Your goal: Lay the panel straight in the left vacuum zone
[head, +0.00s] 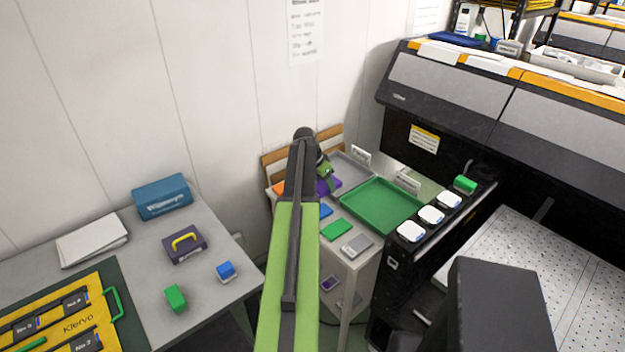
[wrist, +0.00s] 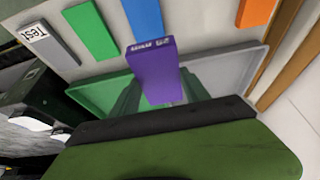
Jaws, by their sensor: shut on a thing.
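A purple panel (wrist: 153,68) is between the fingers of my gripper (wrist: 160,98) in the wrist view. The white perforated vacuum bed (head: 520,262) of the printer is at the lower right, well apart from the gripper. A dark part in front hides some of it, and I cannot tell its zones apart.
The side table holds a green tray (head: 382,207), a grey tray (head: 352,170), and blue (head: 325,210), green (head: 336,230) and grey (head: 357,245) panels. A left table (head: 205,237) holds boxes and a yellow case.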

